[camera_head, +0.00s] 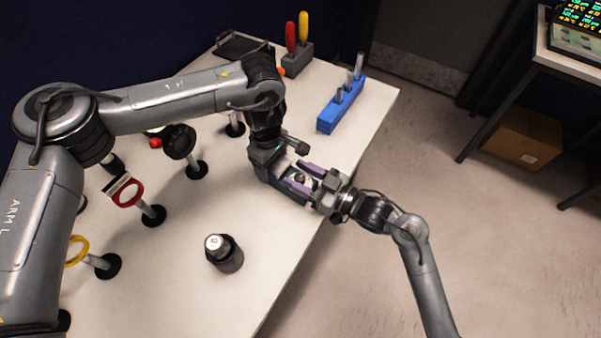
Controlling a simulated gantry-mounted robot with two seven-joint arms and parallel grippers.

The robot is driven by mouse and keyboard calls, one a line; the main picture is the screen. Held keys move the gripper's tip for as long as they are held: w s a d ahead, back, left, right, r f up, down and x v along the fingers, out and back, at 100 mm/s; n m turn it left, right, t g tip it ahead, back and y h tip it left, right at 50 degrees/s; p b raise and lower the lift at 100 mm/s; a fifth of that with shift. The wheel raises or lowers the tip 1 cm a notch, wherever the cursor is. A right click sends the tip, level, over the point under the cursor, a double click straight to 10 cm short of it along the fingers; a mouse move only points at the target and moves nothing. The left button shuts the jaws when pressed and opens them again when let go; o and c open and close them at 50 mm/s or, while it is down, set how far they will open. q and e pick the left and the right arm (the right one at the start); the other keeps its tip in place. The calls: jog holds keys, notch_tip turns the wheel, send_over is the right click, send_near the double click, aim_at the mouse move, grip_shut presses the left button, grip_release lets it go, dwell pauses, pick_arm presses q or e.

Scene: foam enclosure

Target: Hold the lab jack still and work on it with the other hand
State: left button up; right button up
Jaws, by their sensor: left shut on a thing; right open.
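The lab jack (277,181) appears as a small dark, purple-grey block at the table's right edge, largely hidden by my grippers. My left gripper (267,166) comes down from above and is shut on the jack; its fingertips are hard to make out. My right gripper (305,180) comes in from the lower right, with its fingers apart on either side of a small dark knob-like part. I cannot tell whether the fingers touch it.
A black cylinder with a silver top (224,254) stands near the front of the white table (185,285). Several ring and lens stands are at left. A blue rack (341,104) and a grey block with red and yellow-handled tools (297,60) stand at the back.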

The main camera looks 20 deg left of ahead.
jog(key=v, duration=1.1)
jog(key=shift+d, duration=0.4)
jog(key=shift+o, duration=0.2)
jog(key=shift+s, duration=0.1)
jog(key=a+g, duration=0.1)
jog(key=a, duration=0.2)
jog(key=w+a+n+g, duration=0.1)
jog(key=a, duration=0.2)
jog(key=w+a+n+g, duration=0.1)
jog(key=a, duration=0.2)
jog(key=shift+w+a+f, duration=0.2)
jog(key=shift+w+a, duration=0.05)
jog(key=shift+a, duration=0.05)
